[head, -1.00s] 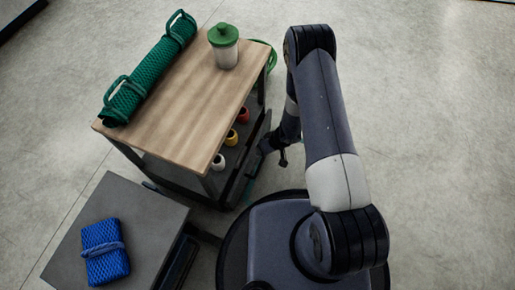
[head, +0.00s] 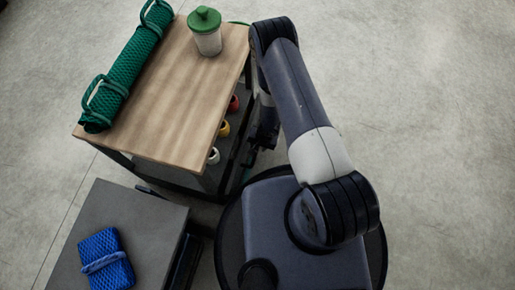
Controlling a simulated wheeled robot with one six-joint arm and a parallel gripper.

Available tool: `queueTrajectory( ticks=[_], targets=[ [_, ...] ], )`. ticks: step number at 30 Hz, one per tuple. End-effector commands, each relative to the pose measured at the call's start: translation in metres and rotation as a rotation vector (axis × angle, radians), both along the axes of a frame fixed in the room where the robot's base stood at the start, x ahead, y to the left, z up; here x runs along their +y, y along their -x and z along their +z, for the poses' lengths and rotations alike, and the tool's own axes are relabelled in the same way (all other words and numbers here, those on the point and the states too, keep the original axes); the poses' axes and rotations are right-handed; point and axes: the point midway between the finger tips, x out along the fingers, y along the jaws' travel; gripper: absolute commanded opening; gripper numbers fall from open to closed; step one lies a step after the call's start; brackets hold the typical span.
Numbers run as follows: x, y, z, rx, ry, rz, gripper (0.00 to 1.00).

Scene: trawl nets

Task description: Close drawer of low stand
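The low stand (head: 140,215) is at the lower left, with a flat grey top. Its dark right side (head: 187,258) faces my base, and I see it only at a steep angle. A drawer front cannot be made out clearly there, so I cannot tell how far it is open. My gripper (head: 262,138) is beside the right side of the wooden-topped bench, away from the low stand. It is small, dark and partly hidden by my arm, and its fingers cannot be told apart.
A blue folded net (head: 105,262) lies on the low stand. The wooden bench (head: 180,100) carries a rolled green net (head: 125,70) and a green-lidded jar (head: 206,35). Red, yellow (head: 223,129) and white spools sit on its lower shelf. The floor at right is clear.

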Motion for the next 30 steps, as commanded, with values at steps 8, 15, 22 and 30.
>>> queueTrajectory(
  ticks=[8,15,22,30],
  targets=[
    [0.004,-0.002,-0.023,0.0,0.0,0.002,0.36],
    [0.004,-0.002,-0.023,0.0,0.0,0.002,0.36],
    [0.004,-0.002,-0.023,-0.001,-0.001,0.002,0.19],
    [0.004,-0.002,-0.023,0.0,0.0,0.002,0.0]
  ],
)
